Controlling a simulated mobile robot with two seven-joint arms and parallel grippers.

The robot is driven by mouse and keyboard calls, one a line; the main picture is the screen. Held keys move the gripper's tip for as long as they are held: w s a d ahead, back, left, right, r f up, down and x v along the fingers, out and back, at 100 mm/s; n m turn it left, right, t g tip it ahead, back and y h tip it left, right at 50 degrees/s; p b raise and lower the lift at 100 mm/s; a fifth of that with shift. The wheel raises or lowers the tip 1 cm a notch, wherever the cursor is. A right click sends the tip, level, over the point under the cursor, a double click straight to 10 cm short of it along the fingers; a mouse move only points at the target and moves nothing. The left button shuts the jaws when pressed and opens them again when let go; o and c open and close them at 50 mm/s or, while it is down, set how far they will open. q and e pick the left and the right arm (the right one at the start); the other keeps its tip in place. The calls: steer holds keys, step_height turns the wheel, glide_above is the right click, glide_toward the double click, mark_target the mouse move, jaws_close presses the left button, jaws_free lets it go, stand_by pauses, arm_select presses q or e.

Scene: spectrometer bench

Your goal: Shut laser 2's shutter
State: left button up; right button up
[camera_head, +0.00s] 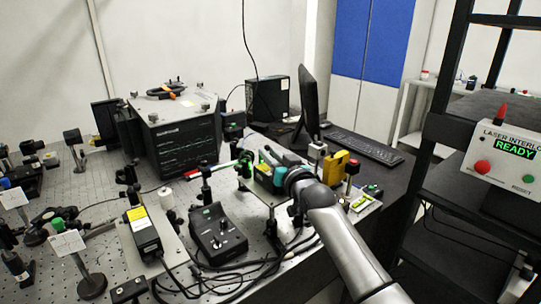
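My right arm comes in from the lower right. Its gripper (275,163) is over a box-shaped device (263,178) with a yellow label, on a raised plate near the bench's front edge. The gripper hides much of this device, and I cannot tell whether its fingers are open or touch anything. Another black laser-like box (143,231) with a yellow label stands on a plate at the lower left. I cannot read which one is laser 2, and no shutter is clearly discernible. My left gripper is not in view.
A black controller (217,236) with cables lies on the perforated bench. A yellow box (334,168) and a monitor (309,103) are near the gripper. A "LASER INTERLOCK" panel reading READY (510,155) is at right.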

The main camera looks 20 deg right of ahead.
jaws_close()
steer(key=shift+s+a+n+p, duration=0.1)
steer(key=shift+a+n+p, duration=0.15)
steer(key=shift+n+p, duration=0.35)
steer(key=shift+a+n, duration=0.15)
steer(key=shift+n, duration=0.35)
steer(key=shift+o, duration=2.1)
jaws_free()
